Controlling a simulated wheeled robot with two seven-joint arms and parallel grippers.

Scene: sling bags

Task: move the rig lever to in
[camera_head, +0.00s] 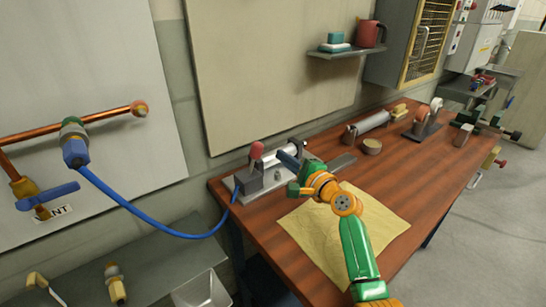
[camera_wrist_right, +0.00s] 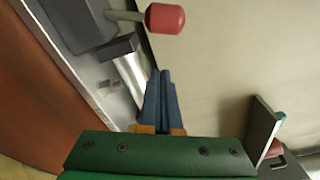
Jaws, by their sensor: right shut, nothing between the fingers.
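The rig (camera_head: 251,182) sits at the near left end of the wooden table, with a grey block and a silver cylinder on a pale metal plate. Its lever has a red knob (camera_head: 256,149) that stands up above the block. The knob and its rod also show at the top of the right wrist view (camera_wrist_right: 165,18). My right gripper (camera_head: 286,157) is over the rig, to the right of the knob and apart from it. In the wrist view its blue fingers (camera_wrist_right: 160,76) are together and empty, beside the silver cylinder (camera_wrist_right: 126,70). My left gripper is out of view.
A blue hose (camera_head: 150,217) runs from the wall pipe (camera_head: 90,120) to the rig. A yellowish sheet (camera_head: 325,235) lies under my right arm. A tape roll (camera_head: 371,146) and other tools stand farther along the table. A shelf (camera_head: 345,52) with a mug hangs on the wall.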

